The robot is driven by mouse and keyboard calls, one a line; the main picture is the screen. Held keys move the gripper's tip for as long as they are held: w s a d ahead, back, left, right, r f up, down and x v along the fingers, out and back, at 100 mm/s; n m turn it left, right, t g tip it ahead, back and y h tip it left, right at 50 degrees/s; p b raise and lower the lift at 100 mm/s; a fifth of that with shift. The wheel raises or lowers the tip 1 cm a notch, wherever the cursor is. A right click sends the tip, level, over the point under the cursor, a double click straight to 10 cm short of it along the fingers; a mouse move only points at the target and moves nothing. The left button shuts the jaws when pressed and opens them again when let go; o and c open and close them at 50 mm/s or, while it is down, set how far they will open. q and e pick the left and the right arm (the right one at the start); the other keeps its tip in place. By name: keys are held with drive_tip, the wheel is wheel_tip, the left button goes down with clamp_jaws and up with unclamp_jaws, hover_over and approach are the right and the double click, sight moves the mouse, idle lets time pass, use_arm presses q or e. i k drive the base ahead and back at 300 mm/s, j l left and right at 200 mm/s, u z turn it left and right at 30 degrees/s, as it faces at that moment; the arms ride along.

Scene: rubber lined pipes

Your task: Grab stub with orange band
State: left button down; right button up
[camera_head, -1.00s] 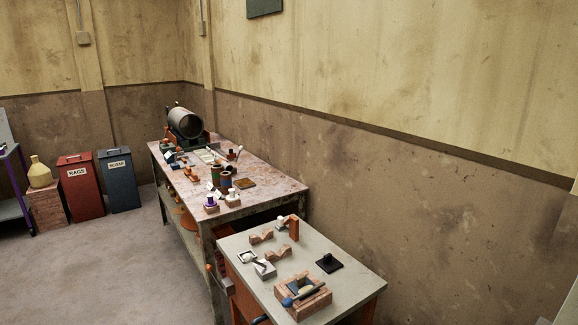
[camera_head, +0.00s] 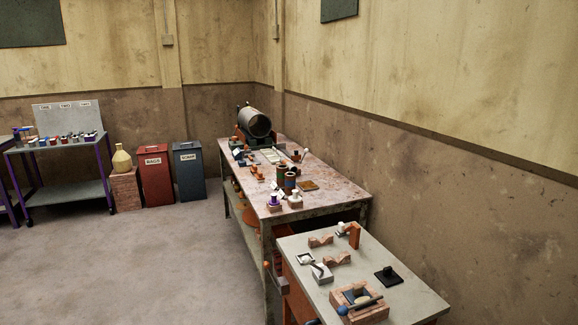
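I cannot pick out a stub with an orange band for certain, as the small parts are too far off. Several small dark, red and blue pieces stand in a row on the shelf cart (camera_head: 62,146) at the left. Small orange and dark pieces also lie on the long workbench (camera_head: 325,184), too small to tell apart. Neither of my grippers is in view.
A grey-topped table (camera_head: 415,297) at the front right holds a brick-sided box (camera_head: 372,313), V-shaped blocks and a black piece (camera_head: 389,275). A large pipe (camera_head: 258,124) sits at the bench's far end. Red (camera_head: 156,180) and blue-grey (camera_head: 189,180) bins stand beyond open floor (camera_head: 165,265).

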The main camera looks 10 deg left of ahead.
sight(283, 160)
drive_tip(key=i+j+u, duration=0.75)
drive_tip(key=i+u, duration=0.2)
drive_tip(key=i, duration=0.25)
drive_tip(key=i+u, duration=0.3)
drive_tip(key=i+j+z, duration=0.1)
drive_tip(key=i+z, duration=0.2)
drive_tip(key=i, duration=0.2)
drive_tip(key=i+j+z, duration=0.3)
drive_tip(key=i, duration=0.2)
drive_tip(key=i+j+z, duration=0.3)
drive_tip(key=i, duration=0.15)
